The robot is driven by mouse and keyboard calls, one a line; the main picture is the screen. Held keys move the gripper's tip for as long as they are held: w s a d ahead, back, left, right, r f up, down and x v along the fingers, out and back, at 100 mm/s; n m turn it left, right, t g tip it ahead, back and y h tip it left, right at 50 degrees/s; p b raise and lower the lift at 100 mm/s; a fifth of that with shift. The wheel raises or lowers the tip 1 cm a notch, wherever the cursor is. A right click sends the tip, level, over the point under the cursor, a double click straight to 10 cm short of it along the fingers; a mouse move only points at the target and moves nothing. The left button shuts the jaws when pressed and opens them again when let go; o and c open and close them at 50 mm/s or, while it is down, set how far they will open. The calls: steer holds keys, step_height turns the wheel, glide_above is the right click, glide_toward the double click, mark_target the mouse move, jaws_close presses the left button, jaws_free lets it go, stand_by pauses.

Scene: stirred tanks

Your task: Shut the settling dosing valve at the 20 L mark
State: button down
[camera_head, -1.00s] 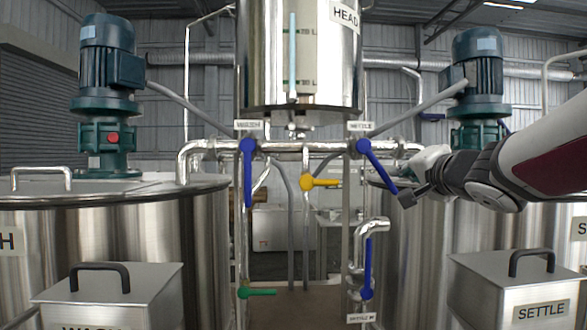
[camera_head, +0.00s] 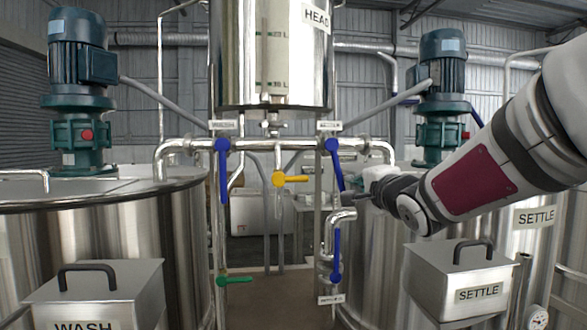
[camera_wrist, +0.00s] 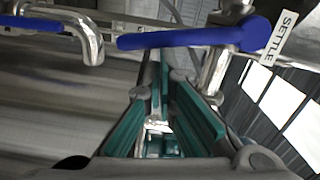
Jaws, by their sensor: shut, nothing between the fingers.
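The blue handle of the settling dosing valve (camera_head: 338,168) hangs from its pivot under a small label, pointing down and slightly right. It also shows in the wrist view (camera_wrist: 185,38), crossing just beyond the fingers beside a SETTLE label. My gripper (camera_head: 368,190) is shut and empty, just right of the handle's lower end; it also shows in the wrist view (camera_wrist: 163,78). I cannot tell whether it touches the handle. The head tank (camera_head: 240,55) has a sight strip (camera_head: 272,60) with 20 L and 10 L marks; its liquid level is unclear.
Another blue handle (camera_head: 224,172) hangs straight down at left. A yellow handle (camera_head: 290,179) lies level between them. A lower blue handle (camera_head: 337,255) and a green handle (camera_head: 236,280) sit below. Lidded SETTLE (camera_head: 462,280) and WASH (camera_head: 100,295) boxes stand in front.

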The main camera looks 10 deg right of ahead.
steer(key=shift+a+f+m+p, duration=0.35)
steer(key=shift+a+m+p, duration=0.3)
steer(key=shift+a+m, duration=0.35)
steer(key=shift+d, duration=0.15)
